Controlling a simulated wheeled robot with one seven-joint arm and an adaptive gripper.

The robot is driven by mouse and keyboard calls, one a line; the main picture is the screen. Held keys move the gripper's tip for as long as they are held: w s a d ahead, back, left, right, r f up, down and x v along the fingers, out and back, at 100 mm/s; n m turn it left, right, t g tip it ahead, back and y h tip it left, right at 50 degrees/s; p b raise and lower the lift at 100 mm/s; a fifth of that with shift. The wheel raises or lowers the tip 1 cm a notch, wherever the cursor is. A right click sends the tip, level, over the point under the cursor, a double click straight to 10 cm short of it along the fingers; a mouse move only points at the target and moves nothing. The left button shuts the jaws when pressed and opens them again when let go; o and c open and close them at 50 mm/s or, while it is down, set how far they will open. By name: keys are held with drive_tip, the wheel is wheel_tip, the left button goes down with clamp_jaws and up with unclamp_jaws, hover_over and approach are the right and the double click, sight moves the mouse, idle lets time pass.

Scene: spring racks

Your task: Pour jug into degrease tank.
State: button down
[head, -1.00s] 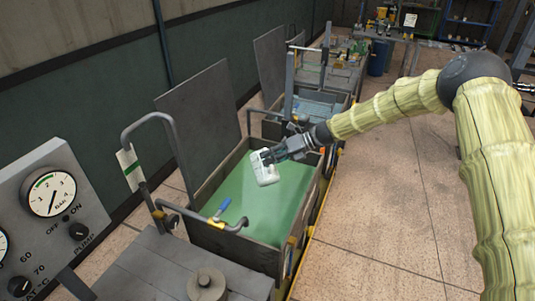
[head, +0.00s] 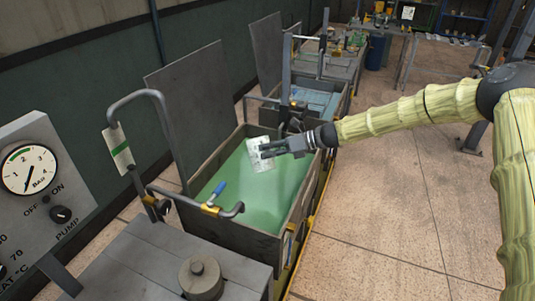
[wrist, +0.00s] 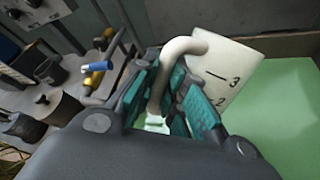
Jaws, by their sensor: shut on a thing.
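The jug (head: 261,154) is white and hangs over the degrease tank, tilted. In the wrist view the jug (wrist: 222,72) shows level marks 2 and 3, and its curved handle passes between the finger pads. My gripper (head: 268,151) is shut on the jug at its handle. The degrease tank (head: 262,236) is a grey open tank with green liquid (head: 240,196), below the jug. The liquid also shows in the wrist view (wrist: 285,120). The jug's mouth and any stream from it cannot be made out.
A raised grey lid (head: 190,105) stands behind the tank. A pipe with a blue-handled valve (head: 217,192) crosses the near rim. A second tank with bluish liquid (head: 318,101) lies beyond. A gauge panel (head: 35,190) is at left.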

sight(271, 168)
drive_tip(key=shift+d+f+b, duration=0.1)
drive_tip(key=shift+f+b, duration=0.6)
drive_tip(key=shift+b, duration=0.25)
drive_tip(key=shift+s+f+n+t+y+b, duration=0.25)
drive_tip(key=shift+n+b, duration=0.25)
drive_tip(key=shift+b, duration=0.4)
drive_tip(key=shift+d+f+y+b, duration=0.15)
drive_tip(key=shift+f+y+b, duration=0.2)
drive_tip(key=shift+b, duration=0.9)
drive_tip(key=f+n+t+b, duration=0.1)
drive_tip(key=b, duration=0.2)
drive_tip(key=shift+f+b, duration=0.15)
drive_tip(key=shift+b, duration=0.25)
drive_tip(key=f+n+y+b, duration=0.1)
drive_tip(key=f+b, duration=0.1)
drive_tip(key=b, duration=0.3)
drive_tip(key=shift+w+n+t+b, duration=0.15)
drive_tip(key=shift+n+t+b, duration=0.15)
drive_tip(key=shift+n, duration=0.1)
drive_tip(key=shift+b, duration=0.3)
drive_tip(key=f+b, duration=0.1)
drive_tip(key=b, duration=0.1)
drive_tip(key=n+y+b, duration=0.1)
drive_tip(key=b, duration=0.2)
drive_tip(key=shift+w+a+f+t, duration=0.15)
drive_tip(key=shift+a+f+t, duration=0.1)
drive_tip(key=shift+f, duration=0.1)
